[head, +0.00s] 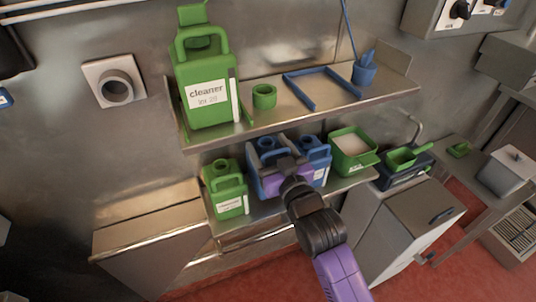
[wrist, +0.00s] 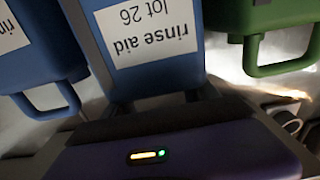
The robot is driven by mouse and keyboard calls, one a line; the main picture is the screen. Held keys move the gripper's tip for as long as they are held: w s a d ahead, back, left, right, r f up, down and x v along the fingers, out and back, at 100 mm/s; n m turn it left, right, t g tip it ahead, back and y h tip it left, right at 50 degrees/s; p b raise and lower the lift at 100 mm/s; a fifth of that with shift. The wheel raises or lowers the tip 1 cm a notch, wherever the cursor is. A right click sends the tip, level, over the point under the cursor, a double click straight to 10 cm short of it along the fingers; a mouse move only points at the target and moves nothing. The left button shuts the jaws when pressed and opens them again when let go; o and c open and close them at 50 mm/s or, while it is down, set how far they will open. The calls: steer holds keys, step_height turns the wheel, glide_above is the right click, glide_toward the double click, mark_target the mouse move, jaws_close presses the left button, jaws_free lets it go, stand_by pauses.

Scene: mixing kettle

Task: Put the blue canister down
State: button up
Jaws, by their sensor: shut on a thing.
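A blue canister (head: 255,184) is at the lower shelf, partly hidden behind my gripper (head: 282,166). In the wrist view this canister (wrist: 125,85) fills the upper middle, its label reading "rinse aid lot 26" upside down. My gripper is shut on it; the fingertips are mostly hidden. I cannot tell whether its base touches the shelf. A second blue canister (head: 318,158) stands close on its right, and shows at the left of the wrist view (wrist: 45,60).
A green canister (head: 226,188) stands left on the lower shelf (head: 245,222), with a green bin (head: 352,143) at the right. The upper shelf (head: 262,128) overhangs, bearing a large green cleaner jug (head: 206,98), green cup (head: 264,96) and blue frame (head: 313,101).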

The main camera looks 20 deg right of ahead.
steer(key=f, duration=0.3)
steer(key=shift+w+f, duration=0.15)
steer(key=shift+w, duration=0.05)
steer(key=shift+f, duration=0.2)
steer(key=o, duration=1.9)
steer(key=shift+o, duration=0.2)
steer(key=shift+r, duration=0.1)
